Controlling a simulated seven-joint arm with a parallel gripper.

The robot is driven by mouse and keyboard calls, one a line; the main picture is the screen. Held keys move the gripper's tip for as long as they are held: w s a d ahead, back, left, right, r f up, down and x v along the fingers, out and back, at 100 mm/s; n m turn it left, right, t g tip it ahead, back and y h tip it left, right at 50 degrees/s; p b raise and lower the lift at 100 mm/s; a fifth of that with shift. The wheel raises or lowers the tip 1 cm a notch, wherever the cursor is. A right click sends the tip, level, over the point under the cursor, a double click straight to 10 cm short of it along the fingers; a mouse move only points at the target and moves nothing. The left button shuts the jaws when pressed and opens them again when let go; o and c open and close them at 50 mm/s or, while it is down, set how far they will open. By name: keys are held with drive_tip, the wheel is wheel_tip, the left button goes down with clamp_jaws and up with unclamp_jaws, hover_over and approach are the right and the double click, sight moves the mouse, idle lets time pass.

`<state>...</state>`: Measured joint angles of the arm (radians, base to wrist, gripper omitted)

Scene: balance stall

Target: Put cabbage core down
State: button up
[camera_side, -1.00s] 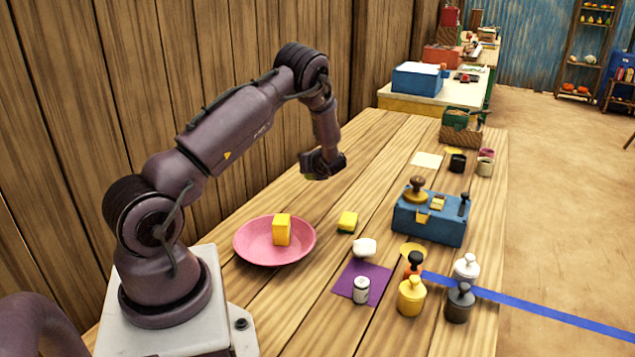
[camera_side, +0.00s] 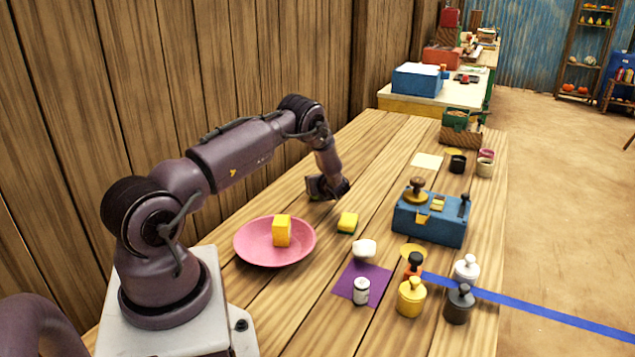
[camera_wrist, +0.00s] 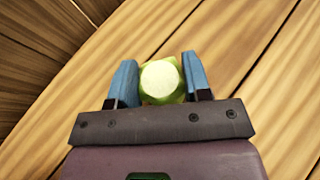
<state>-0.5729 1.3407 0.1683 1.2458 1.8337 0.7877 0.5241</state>
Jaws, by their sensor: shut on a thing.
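The cabbage core (camera_wrist: 162,82) shows in the wrist view as a pale green piece with a round, whitish face. My gripper (camera_wrist: 160,78) is shut on it, with one blue finger on each side. In the side view my gripper (camera_side: 326,194) is low over the wooden table, behind the yellow-and-green sponge and to the right of the pink plate. There the core is mostly hidden by the gripper. I cannot tell whether the core touches the table.
A pink plate (camera_side: 250,252) holds a yellow block (camera_side: 282,230). A sponge (camera_side: 347,222) lies close in front of my gripper. A white lump (camera_side: 364,248), a purple mat (camera_side: 347,289) and a blue box (camera_side: 428,222) are further right. Bare table lies behind my gripper, beside the wooden wall.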

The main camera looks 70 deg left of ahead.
drive_tip(key=o, duration=0.9)
drive_tip(key=shift+f, duration=0.1)
drive_tip(key=shift+d+r, duration=0.25)
drive_tip(key=shift+d, duration=0.05)
drive_tip(key=v, duration=1.1)
drive_tip(key=s+d+r+n+h, duration=0.2)
drive_tip(key=d+r+n, duration=0.45)
drive_tip(key=r, duration=0.35)
drive_tip(key=s+d+r+n+h, duration=0.25)
drive_tip(key=d+r+n, duration=0.25)
drive_tip(key=d+r, duration=0.35)
drive_tip(key=s+d+r+n+t+h, duration=0.2)
drive_tip(key=s+d+r+h, duration=0.1)
drive_tip(key=d, duration=0.3)
drive_tip(key=s+d+r+n+t+h, duration=0.1)
drive_tip(key=s+d+r+n+h, duration=0.1)
drive_tip(key=s+d, duration=0.4)
drive_tip(key=s+d+r+n+t+h, duration=0.2)
drive_tip(key=s+d+r+h, duration=0.2)
drive_tip(key=d, duration=0.4)
drive_tip(key=shift+s+d+n+t, duration=0.2)
drive_tip(key=shift+n+t, duration=0.05)
drive_tip(key=shift+t, duration=0.05)
